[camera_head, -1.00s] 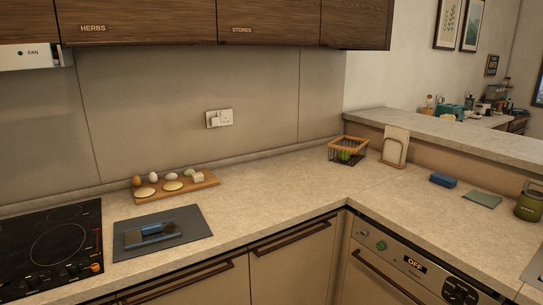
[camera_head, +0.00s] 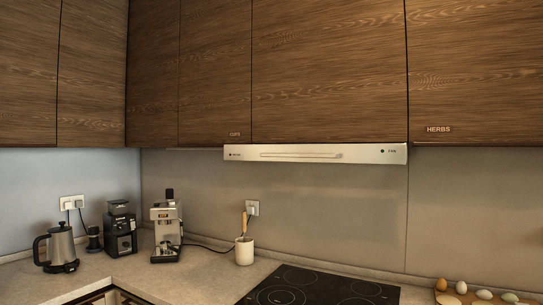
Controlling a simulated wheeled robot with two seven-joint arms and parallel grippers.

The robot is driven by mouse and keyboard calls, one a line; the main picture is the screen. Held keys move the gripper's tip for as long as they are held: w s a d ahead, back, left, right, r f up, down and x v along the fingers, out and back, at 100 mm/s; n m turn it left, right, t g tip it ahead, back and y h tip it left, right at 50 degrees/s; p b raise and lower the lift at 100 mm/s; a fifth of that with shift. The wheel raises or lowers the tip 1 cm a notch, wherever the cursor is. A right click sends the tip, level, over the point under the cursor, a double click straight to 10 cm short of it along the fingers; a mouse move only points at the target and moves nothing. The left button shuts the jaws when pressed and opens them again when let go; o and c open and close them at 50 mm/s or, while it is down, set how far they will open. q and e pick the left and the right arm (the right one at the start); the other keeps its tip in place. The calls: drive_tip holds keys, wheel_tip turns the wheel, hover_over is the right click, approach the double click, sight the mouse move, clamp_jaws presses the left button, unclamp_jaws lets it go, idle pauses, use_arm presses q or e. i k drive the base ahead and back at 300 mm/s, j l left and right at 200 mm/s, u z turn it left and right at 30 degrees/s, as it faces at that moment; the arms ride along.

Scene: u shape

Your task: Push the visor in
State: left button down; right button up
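The visor (camera_head: 315,154) is the pale range hood strip under the wooden wall cabinets, above the hob. A long slim handle (camera_head: 300,155) runs along its front face, with a small dark mark near each end. Its front looks to stand a little forward of the cabinet doors, but I cannot tell exactly how far out it is. Neither of my grippers shows in the head view.
The black hob (camera_head: 320,288) lies below the visor. A white utensil pot (camera_head: 244,250), coffee machine (camera_head: 166,228), black grinder (camera_head: 120,230) and kettle (camera_head: 58,248) stand on the counter at left. An egg board (camera_head: 480,298) is at lower right. The space between visor and hob is clear.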

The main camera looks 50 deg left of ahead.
sight(373, 154)
drive_tip(key=u, duration=1.5)
